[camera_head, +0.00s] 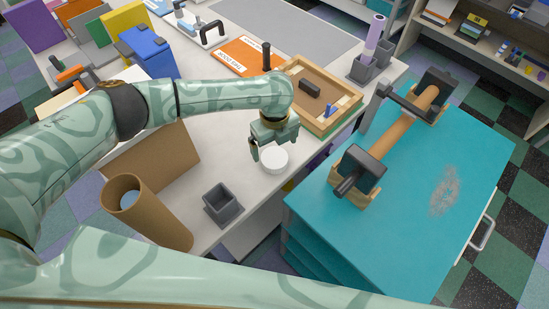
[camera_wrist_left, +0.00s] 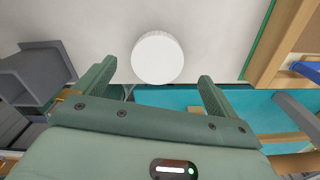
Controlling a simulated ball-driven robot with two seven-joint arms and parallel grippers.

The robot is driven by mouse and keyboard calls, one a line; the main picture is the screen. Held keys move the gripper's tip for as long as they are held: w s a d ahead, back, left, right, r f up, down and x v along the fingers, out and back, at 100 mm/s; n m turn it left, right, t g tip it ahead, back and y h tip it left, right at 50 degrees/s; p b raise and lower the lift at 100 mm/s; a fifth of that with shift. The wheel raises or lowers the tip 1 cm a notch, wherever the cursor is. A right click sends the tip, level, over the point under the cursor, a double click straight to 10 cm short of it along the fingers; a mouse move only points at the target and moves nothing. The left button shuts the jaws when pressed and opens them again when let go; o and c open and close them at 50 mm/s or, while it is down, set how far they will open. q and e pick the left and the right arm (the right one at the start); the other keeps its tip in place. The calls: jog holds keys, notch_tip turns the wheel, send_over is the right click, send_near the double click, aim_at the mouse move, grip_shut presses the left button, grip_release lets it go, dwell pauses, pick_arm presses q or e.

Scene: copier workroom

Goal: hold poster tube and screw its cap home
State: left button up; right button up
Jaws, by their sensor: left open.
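The white round cap (camera_head: 273,158) lies flat on the pale worktop, and it also shows in the left wrist view (camera_wrist_left: 157,58). My left gripper (camera_head: 271,143) is open just above the cap. In the left wrist view the cap lies ahead of and between the spread fingers (camera_wrist_left: 157,76), and nothing is held. A brown tube (camera_head: 405,125) lies across wooden cradles with dark grey blocks on the teal cabinet. A wider cardboard tube (camera_head: 158,220) stands open-topped at the front left. I cannot tell which is the poster tube. My right gripper is not in view.
A small grey open box (camera_head: 222,204) stands left of the cap. A wooden tray (camera_head: 289,92) lies behind it. The teal cabinet (camera_head: 440,245) stands right of the worktop. A blue binder (camera_head: 147,52) stands at the back left.

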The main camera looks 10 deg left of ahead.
aim_at(275, 158)
pick_arm(q)
jog(key=shift+f, duration=0.1)
jog(key=f, duration=0.1)
jog(key=f+b, duration=0.1)
jog(key=f, duration=0.3)
jog(key=shift+s+d, duration=0.15)
jog(key=shift+s, duration=0.25)
jog(key=c, duration=1.1)
